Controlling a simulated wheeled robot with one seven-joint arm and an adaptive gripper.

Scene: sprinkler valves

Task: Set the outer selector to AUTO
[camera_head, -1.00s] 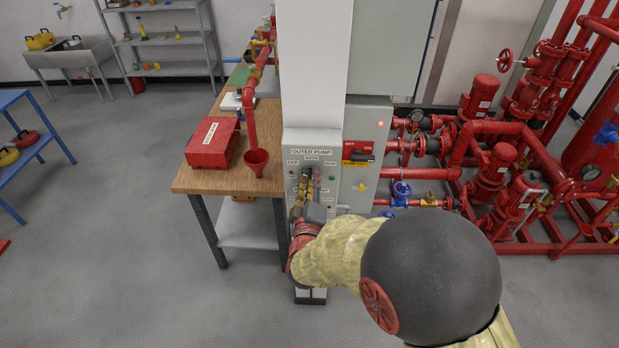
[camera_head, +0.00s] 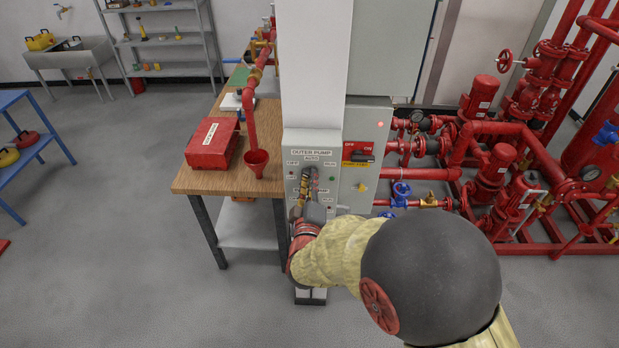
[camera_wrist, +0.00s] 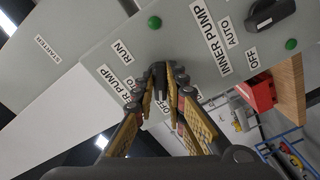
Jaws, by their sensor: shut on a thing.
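The outer selector is a black knob (camera_wrist: 159,76) on the grey panel under the OUTER PUMP label (camera_head: 312,152). In the head view, OFF (camera_head: 292,162) is at its left, AUTO (camera_head: 311,158) at its top and RUN (camera_head: 330,163) at its right. My gripper (camera_wrist: 163,80) is shut on this knob, with a yellow-padded finger on either side; it also shows in the head view (camera_head: 307,182). The fingers cover much of the knob, so I cannot tell which mark it points at.
The inner selector (camera_wrist: 270,16) sits beside the INNER PUMP label (camera_wrist: 211,40). A wooden bench (camera_head: 190,180) with a red box (camera_head: 213,143) and a red funnel (camera_head: 257,160) stands left of the panel. Red pump pipework (camera_head: 495,165) fills the right.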

